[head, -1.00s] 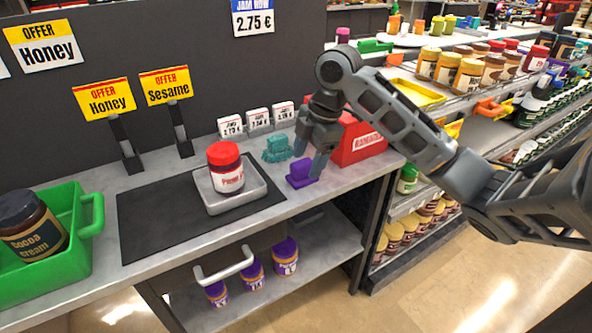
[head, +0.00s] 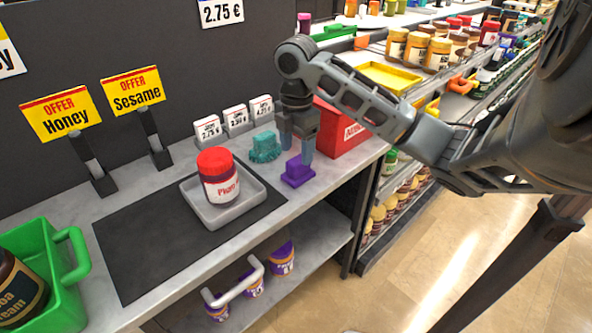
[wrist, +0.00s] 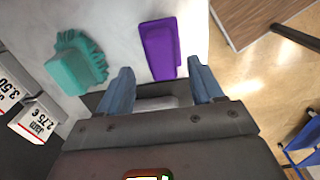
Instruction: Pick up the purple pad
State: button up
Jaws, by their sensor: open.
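The purple pad (head: 298,171) lies on the grey counter, right of the tray, close to the counter's front edge. My gripper (head: 296,153) points down just above and behind it, fingers apart. In the wrist view the purple pad (wrist: 159,48) lies ahead of the two blue-grey fingertips, about in line with the gap between them (wrist: 160,85). Nothing is held between the fingers. Whether the fingertips touch the counter cannot be told.
A teal brush (head: 265,147) lies left of my gripper. A red box (head: 338,130) stands close on the right. A grey tray (head: 254,203) with a red-lidded jar (head: 218,176) is to the left on a dark mat (head: 140,246). Price tags (head: 236,117) stand behind.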

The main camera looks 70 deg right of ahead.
aim_at(298, 159)
jog(key=shift+s+f+p, duration=0.2)
jog(key=shift+f+p, duration=0.1)
jog(key=shift+f, duration=2)
jog(key=c, duration=1.1)
jog(key=shift+o, duration=0.2)
notch_tip(298, 159, up, 10)
jog(key=shift+r, duration=0.1)
jog(key=o, duration=0.5)
jog(key=shift+c, duration=0.2)
jog(key=c, duration=0.3)
jog(key=shift+c, duration=0.2)
